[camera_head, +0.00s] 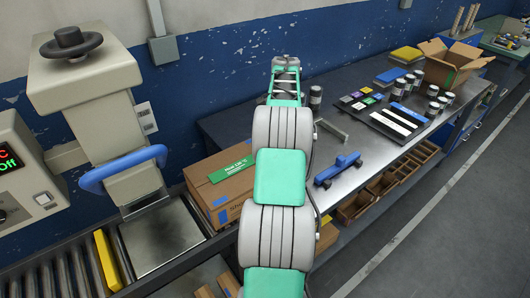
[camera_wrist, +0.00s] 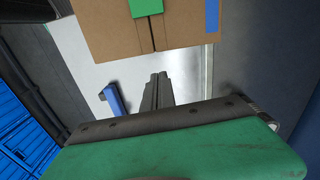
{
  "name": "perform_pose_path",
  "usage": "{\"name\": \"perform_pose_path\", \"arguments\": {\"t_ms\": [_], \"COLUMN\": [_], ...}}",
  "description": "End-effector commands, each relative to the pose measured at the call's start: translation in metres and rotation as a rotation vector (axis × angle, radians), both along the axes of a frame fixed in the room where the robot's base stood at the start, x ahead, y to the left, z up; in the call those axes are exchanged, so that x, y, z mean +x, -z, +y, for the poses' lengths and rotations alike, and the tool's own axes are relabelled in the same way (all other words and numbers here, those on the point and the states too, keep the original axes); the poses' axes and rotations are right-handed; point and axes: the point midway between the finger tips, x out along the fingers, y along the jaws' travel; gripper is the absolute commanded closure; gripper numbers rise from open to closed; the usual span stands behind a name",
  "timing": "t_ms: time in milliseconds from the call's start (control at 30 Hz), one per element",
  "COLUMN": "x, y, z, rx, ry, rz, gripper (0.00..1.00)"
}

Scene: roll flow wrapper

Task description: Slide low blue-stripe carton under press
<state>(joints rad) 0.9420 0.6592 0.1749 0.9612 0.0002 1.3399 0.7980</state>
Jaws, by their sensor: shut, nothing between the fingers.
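A brown carton (camera_head: 232,190) with a green label and blue tape patches sits left of my arm, between the press and the steel table; my arm hides its right side. A brown carton with a blue stripe (camera_wrist: 182,32) also shows at the top of the wrist view, cut off by the edge. The press (camera_head: 110,110) stands at the left with a blue handle, above a bare metal plate (camera_head: 168,235). My gripper (camera_head: 286,60) is at the far end of the arm. In the wrist view its fingers (camera_wrist: 157,92) are shut, empty and apart from the carton.
A roller conveyor (camera_head: 50,278) with a yellow bar (camera_head: 107,260) runs left of the plate. A blue-handled tool (camera_head: 338,169) lies on the steel table (camera_head: 300,228). Dark trays (camera_head: 372,118), small jars and an open box (camera_head: 452,62) stand further right. The blue wall is close behind.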

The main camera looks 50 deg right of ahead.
Motion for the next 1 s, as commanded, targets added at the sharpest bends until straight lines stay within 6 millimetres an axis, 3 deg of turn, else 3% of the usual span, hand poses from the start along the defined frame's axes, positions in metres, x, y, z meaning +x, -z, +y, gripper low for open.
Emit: {"name": "perform_pose_path", "arguments": {"t_ms": [33, 100, 267, 633, 800, 1000], "x": [-0.008, -0.013, -0.01, -0.01, -0.003, -0.001], "y": [0.005, 0.011, 0.028, 0.107, 0.106, 0.109], "z": [-0.013, -0.02, -0.018, -0.017, 0.009, 0.02], "rx": [0.004, 0.007, 0.009, 0.009, 0.006, 0.006], "ry": [0.042, 0.07, 0.066, 0.064, 0.062, 0.066], "rz": [0.003, 0.006, 0.006, 0.006, 0.005, 0.004], "gripper": [1.0, 1.0, 1.0, 1.0, 1.0, 1.0]}}
